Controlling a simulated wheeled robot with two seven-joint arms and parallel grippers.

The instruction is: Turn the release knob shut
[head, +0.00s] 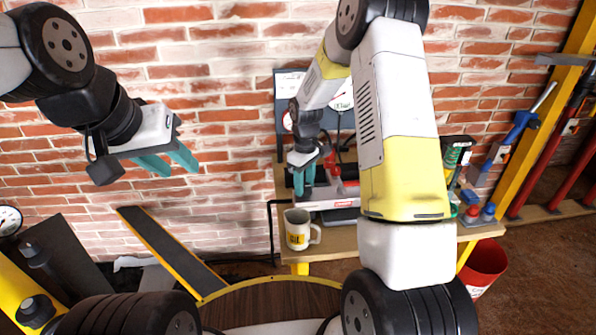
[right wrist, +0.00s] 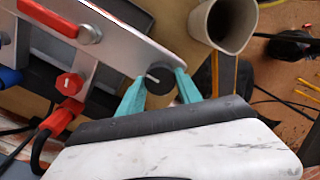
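The release knob (right wrist: 160,80) is a small round black knob with a white line, on a grey metal panel (right wrist: 125,45) in the right wrist view. My right gripper (right wrist: 161,75) has one teal finger on each side of it, and the knob fills the gap between the fingertips. In the head view my right gripper (head: 304,182) points down at the bench unit, and its fingers hide the knob there. My left gripper (head: 181,171) is open and empty, in front of the brick wall, well away from the bench.
A white mug (head: 297,232) stands on the bench (head: 338,243) close to the unit, also in the right wrist view (right wrist: 222,22). A red bucket (head: 485,268) stands at right.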

